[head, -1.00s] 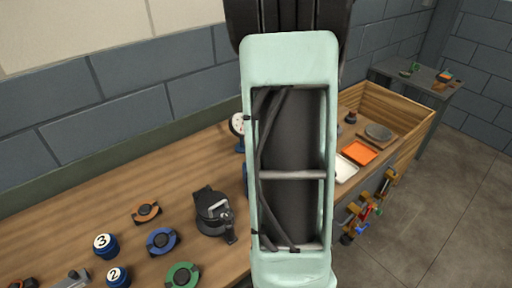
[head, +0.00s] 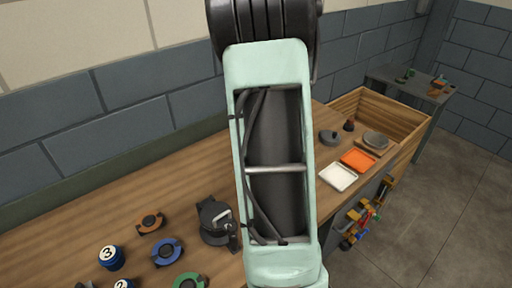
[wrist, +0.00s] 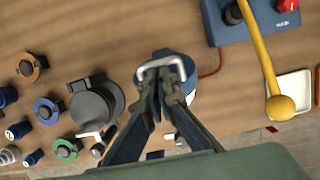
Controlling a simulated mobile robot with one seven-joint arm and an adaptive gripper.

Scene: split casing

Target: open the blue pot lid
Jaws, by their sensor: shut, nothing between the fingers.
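The blue pot (wrist: 190,80) is in the wrist view, mostly covered by my fingers. Blue shows behind the fingertips and a pale rounded part shows at its right side. A light grey U-shaped handle (wrist: 181,68) lies across the fingertips. My gripper (wrist: 161,78) is shut and empty, its tips over the pot at this handle. Whether the tips touch the handle or lid I cannot tell, and the lid's state is hidden. In the head view my arm hides both gripper and pot.
A dark grey lidded pot (head: 213,216) stands to the left, near orange (head: 151,222), blue (head: 167,250) and green (head: 188,281) rings. A blue box (wrist: 235,28) and a yellow lever (wrist: 262,50) are at upper right in the wrist view. White (head: 338,176) and orange (head: 357,160) trays lie right.

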